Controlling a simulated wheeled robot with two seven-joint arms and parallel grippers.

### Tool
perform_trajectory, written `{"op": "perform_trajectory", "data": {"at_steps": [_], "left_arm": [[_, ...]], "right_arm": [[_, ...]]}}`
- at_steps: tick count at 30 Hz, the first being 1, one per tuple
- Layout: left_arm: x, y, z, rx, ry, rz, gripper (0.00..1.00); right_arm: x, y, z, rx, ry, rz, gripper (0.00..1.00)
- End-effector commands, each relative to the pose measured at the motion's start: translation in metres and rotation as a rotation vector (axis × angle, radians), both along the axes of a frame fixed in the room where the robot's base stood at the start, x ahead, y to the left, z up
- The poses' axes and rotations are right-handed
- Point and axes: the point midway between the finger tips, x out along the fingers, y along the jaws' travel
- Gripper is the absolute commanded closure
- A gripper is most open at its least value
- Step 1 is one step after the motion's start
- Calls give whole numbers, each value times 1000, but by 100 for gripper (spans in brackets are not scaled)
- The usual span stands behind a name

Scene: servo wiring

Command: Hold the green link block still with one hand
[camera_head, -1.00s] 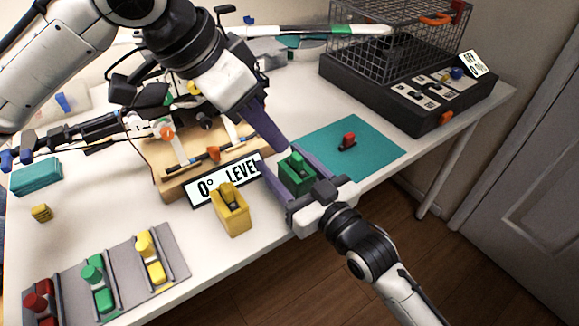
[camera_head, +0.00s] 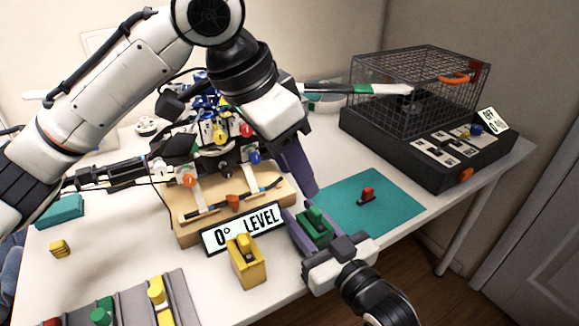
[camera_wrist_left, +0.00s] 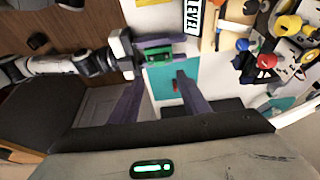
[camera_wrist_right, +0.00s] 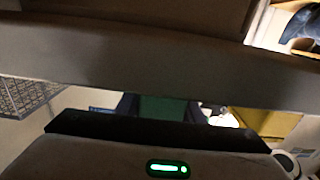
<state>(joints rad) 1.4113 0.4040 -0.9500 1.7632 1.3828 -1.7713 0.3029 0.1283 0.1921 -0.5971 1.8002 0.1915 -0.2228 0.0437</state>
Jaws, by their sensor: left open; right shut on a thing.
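The green link block (camera_head: 315,226) is between the purple fingers of my right gripper (camera_head: 312,228), near the table's front edge in the head view. My right gripper is shut on it. The block also shows in the left wrist view (camera_wrist_left: 158,54), and its lower part shows dimly in the right wrist view (camera_wrist_right: 163,108). My left gripper (camera_wrist_left: 155,92) is open and empty, its fingers spread and pointing toward the block. In the head view one left finger (camera_head: 297,168) hangs above and behind the block; the other finger is hidden there.
A yellow block (camera_head: 246,262) stands left of the green one, below the "0° LEVEL" sign (camera_head: 243,229). A teal mat (camera_head: 390,195) with a small red part (camera_head: 366,195) lies to the right. A caged black box (camera_head: 430,150) stands behind. A grey rack (camera_head: 180,295) is front left.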

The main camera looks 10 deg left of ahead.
Motion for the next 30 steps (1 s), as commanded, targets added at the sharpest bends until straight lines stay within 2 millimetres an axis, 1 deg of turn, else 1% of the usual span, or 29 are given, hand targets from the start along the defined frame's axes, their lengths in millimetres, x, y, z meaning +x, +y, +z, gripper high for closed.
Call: {"op": "perform_trajectory", "data": {"at_steps": [1, 9, 15, 21, 29, 30], "left_arm": [[1, -3, -10, 2, 5, -1, 58], [13, -19, -58, 1, 4, -1, 58], [19, -27, -83, 1, 2, 0, 58], [22, -31, -93, 0, 1, 0, 58], [22, -31, -93, 0, 0, -1, 58], [22, -31, -93, 0, 0, -1, 65]], "right_arm": [[0, 0, 0, 0, 0, 0, 89], [0, 0, 0, 0, 0, 0, 89], [0, 0, 0, 0, 0, 0, 89], [0, 0, 0, 0, 0, 0, 89], [0, 0, 0, 0, 0, 0, 89], [0, 0, 0, 0, 0, 0, 89]]}}
